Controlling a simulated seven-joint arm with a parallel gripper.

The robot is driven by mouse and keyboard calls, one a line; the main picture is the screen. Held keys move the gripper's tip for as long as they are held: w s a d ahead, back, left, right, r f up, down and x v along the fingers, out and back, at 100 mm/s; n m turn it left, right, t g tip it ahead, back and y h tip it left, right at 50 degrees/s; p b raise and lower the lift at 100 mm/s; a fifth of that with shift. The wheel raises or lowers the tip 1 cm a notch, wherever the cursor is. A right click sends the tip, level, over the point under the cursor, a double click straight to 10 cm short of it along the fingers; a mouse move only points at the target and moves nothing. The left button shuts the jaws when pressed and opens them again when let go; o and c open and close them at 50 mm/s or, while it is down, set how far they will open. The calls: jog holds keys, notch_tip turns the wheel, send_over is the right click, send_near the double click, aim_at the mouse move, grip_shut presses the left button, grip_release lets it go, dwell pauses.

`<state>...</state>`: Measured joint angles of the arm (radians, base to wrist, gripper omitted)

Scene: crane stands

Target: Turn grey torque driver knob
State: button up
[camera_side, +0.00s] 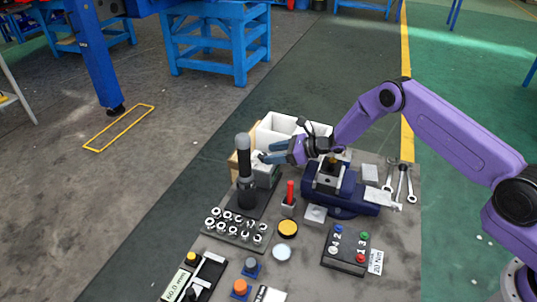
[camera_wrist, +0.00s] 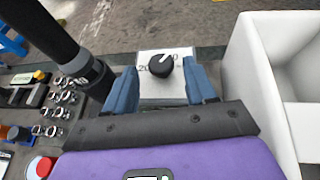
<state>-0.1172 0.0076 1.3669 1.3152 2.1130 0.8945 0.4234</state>
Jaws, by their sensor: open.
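The dark grey knob (camera_wrist: 161,65) with a white pointer line sits on a pale plate with printed numbers, seen in the wrist view. My gripper (camera_wrist: 160,72) is open, its blue fingers on either side of the knob with visible gaps. I cannot tell whether the fingertips are level with the knob in height. In the side view my gripper (camera_side: 270,154) is over the pale grey box (camera_side: 264,172) behind the black upright post. The knob itself is hardly visible there, mostly hidden by the fingers.
A black upright post (camera_side: 244,160) stands close left of my gripper. A white open bin (camera_side: 270,128) is just behind, and shows right of the fingers in the wrist view (camera_wrist: 273,70). A blue vise (camera_side: 325,185), a red-handled tool (camera_side: 290,192) and a nut rack (camera_side: 237,228) are nearby.

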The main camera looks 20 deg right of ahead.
jog(key=shift+x, duration=1.2)
jog(key=shift+c, duration=0.3)
jog(key=c, duration=0.9)
jog(key=shift+w, duration=0.1)
jog(key=shift+w+d+r+n+g+y, duration=0.1)
jog(key=shift+w+n+g+y, duration=0.1)
jog(key=shift+n+g+y, duration=0.95)
jog(key=shift+n+g+h, duration=0.25)
jog(key=shift+n+g, duration=0.1)
